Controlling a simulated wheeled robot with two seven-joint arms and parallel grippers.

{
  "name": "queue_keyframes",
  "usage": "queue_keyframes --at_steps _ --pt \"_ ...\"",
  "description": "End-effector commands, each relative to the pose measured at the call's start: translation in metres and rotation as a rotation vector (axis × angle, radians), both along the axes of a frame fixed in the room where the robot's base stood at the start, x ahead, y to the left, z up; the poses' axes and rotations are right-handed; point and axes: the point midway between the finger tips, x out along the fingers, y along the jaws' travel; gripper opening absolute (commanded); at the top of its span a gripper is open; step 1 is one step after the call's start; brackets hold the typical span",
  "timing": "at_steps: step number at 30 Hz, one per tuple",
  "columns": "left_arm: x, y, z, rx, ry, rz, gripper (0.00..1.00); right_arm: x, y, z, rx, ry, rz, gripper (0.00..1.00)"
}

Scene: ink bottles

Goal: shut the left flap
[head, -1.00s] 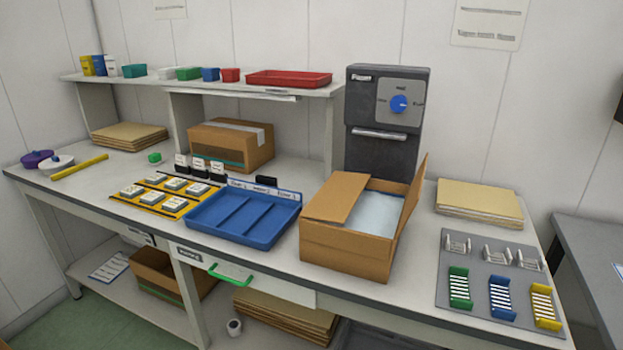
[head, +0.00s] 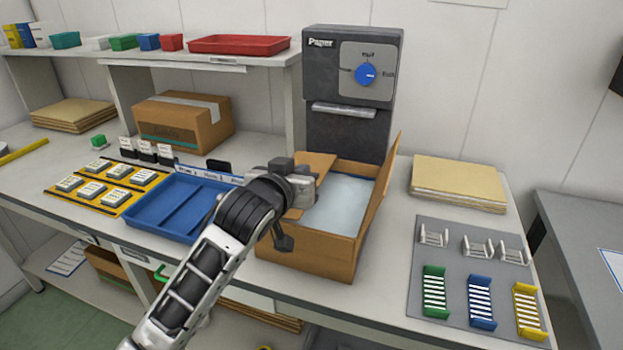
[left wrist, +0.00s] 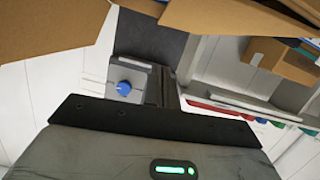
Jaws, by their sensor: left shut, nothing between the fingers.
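The open cardboard box (head: 305,255) stands on the bench in front of the dark machine. Its left flap (head: 317,163) leans over the left part of the opening, its middle hidden behind my gripper. The right flap (head: 381,183) stands up. A pale sheet-like content (head: 342,203) shows inside. My left gripper (head: 304,186) is shut and empty, at the left flap; I cannot tell whether it touches it. In the left wrist view brown cardboard (left wrist: 55,28) fills the top edge, and the fingertips are not clear. My right gripper is not in view.
A blue tray (head: 165,222) lies close left of the box, partly behind my arm. The dark machine (head: 350,140) with a blue knob stands behind. A grey board (head: 455,265) with coloured racks and a stack of brown sheets (head: 460,182) lie to the right.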

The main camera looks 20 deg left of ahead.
Motion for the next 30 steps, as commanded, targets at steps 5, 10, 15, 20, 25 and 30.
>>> queue_keyframes --at_steps 5,10,15,20,25,30 --pt "0.038 -0.002 -0.008 -0.001 0.001 0.0 0.0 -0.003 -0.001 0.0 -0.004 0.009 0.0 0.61" --pt "0.05 -0.004 -0.029 0.0 0.005 0.0 0.0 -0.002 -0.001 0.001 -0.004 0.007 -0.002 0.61" --pt "0.05 -0.005 -0.046 -0.001 0.001 -0.001 0.0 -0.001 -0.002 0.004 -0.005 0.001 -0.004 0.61" --pt "0.05 -0.006 -0.053 0.0 0.0 -0.001 0.0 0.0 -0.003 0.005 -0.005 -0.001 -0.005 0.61" --pt "0.05 -0.006 -0.053 0.0 -0.001 -0.001 0.0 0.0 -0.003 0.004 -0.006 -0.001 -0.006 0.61" --pt "0.053 -0.008 -0.055 0.002 0.0 -0.005 0.0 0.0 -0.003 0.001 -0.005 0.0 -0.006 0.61"
